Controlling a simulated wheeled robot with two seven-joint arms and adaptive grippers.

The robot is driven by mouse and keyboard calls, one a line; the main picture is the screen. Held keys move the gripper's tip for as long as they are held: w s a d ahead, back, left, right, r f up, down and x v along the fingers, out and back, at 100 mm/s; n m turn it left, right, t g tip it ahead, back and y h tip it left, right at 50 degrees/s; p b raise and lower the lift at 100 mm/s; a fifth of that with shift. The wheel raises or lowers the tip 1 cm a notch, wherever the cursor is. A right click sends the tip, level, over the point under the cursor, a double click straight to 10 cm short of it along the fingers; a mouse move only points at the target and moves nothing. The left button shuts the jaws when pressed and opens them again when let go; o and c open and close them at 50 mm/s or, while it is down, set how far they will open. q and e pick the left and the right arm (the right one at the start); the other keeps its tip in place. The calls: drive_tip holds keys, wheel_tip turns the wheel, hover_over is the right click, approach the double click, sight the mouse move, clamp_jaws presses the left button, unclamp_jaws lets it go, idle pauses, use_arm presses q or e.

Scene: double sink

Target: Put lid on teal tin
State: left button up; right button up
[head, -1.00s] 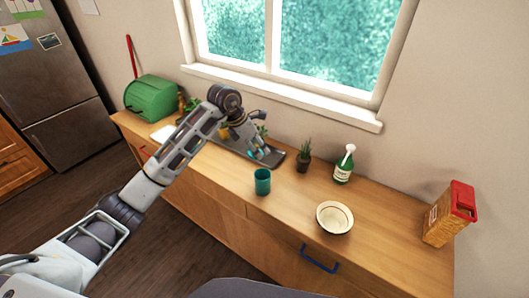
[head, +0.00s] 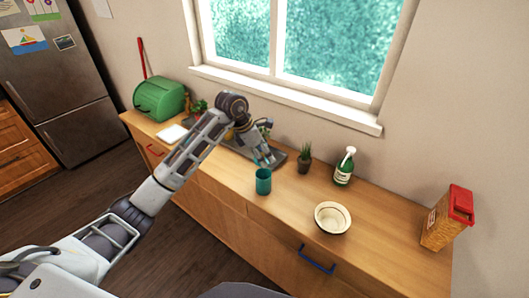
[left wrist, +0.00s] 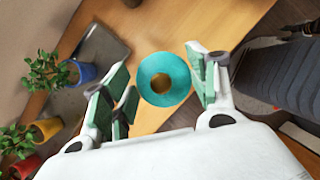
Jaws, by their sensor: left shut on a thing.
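The teal tin (head: 263,182) stands upright on the wooden counter near its front edge in the head view. My left gripper (head: 265,161) is just above and behind the tin's top, pointing down. In the left wrist view a round teal lid (left wrist: 176,68) with a brown round middle lies between the green-padded fingers, which are shut on it. The lid is hardly visible in the head view. I cannot tell whether it touches the tin. The tin is not clearly visible in the left wrist view. My right gripper is not in view.
A bowl (head: 333,218) stands right of the tin.

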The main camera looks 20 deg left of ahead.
use_arm(q)
drive_tip(key=shift+d+r, duration=0.1)
drive_tip(key=shift+f, duration=0.3)
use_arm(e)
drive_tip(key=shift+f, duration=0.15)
use_arm(q)
drive_tip(key=shift+f+b, duration=0.6)
drive_tip(key=shift+f, duration=0.25)
drive_tip(key=shift+f+b, duration=1.3)
drive_tip(key=shift+f, duration=0.8)
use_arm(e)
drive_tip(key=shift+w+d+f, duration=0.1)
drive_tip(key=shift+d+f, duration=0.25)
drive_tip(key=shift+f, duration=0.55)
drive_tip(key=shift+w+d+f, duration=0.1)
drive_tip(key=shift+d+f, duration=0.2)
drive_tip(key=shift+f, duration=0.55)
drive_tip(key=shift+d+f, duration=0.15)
use_arm(q)
drive_tip(key=shift+f+b, duration=0.15)
drive_tip(key=shift+b, duration=0.35)
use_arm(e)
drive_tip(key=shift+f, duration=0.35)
